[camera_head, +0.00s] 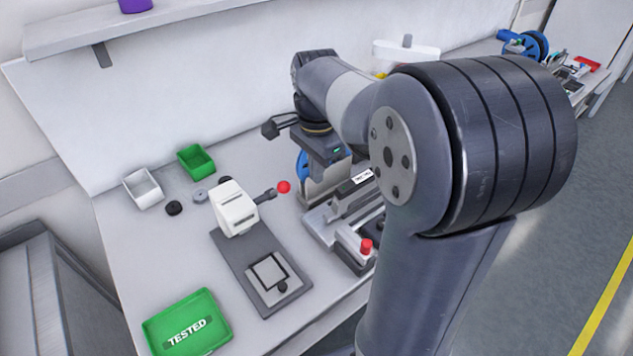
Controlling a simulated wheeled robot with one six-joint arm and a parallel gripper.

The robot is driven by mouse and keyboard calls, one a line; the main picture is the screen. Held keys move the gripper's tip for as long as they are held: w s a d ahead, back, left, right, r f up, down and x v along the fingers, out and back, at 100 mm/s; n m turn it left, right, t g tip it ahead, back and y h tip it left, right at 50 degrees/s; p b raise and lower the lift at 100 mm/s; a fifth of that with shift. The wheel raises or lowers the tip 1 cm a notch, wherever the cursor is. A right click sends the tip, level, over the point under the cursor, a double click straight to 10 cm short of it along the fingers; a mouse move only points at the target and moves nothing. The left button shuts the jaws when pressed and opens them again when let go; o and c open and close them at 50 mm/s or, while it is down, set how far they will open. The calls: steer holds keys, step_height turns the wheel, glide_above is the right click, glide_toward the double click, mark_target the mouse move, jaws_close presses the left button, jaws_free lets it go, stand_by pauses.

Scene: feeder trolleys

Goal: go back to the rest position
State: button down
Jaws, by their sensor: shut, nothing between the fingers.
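My gripper (326,158) is at the end of my arm, above the back part of the bench and pointing down. My large arm links fill the right middle of the view and hide part of the bench.
Below and beside my gripper stands a grey fixture (318,224) with a red knob (366,246). Left of it are a white press (235,208) with a red-tipped lever, a green TESTED tray (187,325), a green bin (196,161) and a white bin (143,188). A shelf (130,27) overhangs behind.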

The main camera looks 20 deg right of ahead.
steer(key=shift+r, duration=0.3)
